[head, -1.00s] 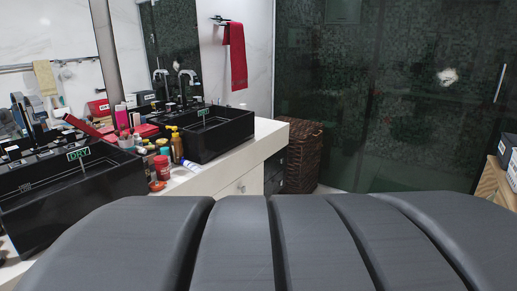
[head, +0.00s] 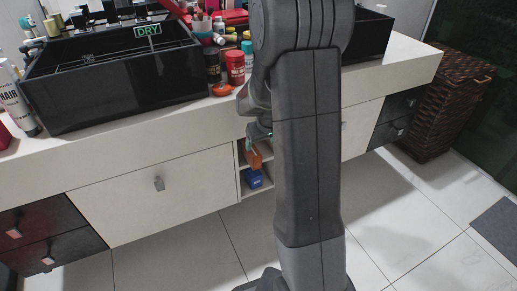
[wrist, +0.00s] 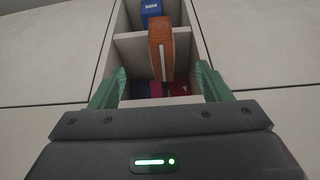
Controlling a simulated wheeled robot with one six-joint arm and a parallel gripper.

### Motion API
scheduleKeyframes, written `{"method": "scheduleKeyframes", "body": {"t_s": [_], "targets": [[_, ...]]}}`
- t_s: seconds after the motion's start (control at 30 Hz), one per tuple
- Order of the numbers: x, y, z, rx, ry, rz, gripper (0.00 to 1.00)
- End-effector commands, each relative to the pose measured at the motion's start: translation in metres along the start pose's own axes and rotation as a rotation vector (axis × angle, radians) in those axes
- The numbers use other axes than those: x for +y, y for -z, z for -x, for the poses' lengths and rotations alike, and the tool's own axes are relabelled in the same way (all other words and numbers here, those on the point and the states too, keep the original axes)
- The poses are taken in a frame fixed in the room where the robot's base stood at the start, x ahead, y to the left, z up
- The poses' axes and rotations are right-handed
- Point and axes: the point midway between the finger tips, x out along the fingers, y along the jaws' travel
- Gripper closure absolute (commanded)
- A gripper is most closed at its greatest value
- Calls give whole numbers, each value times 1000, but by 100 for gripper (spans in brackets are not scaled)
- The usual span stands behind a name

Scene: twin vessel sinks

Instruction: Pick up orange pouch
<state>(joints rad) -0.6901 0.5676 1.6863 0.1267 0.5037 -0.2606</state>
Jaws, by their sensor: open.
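The orange pouch (wrist: 160,48) stands upright in a narrow open shelf niche. It has an orange face and a pale edge, and in the head view it is a small orange patch (head: 254,159) partly hidden by my arm. My gripper (wrist: 161,70) is open, with one green finger on each side of the pouch's near end in the wrist view. Neither finger visibly touches it, and how deep they reach is unclear. In the head view only a bit of my gripper (head: 251,141) shows at the niche.
A blue box (wrist: 151,10) lies in the neighbouring compartment, past a shelf board (wrist: 130,42). Dark red and purple items (wrist: 178,89) lie behind the fingers. Pale cabinet fronts (head: 150,195) flank the niche. A black sink (head: 115,75) and bottles stand on the counter above.

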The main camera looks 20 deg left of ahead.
Motion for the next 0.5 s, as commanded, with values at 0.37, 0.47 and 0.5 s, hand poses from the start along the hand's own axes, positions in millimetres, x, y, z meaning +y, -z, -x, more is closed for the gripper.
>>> {"method": "scheduleKeyframes", "body": {"t_s": [0.37,0.47,0.5], "targets": [[-2,0,-67,-1,2,3,29],[-2,1,-78,0,2,3,29],[-2,1,-81,0,2,3,29]]}}
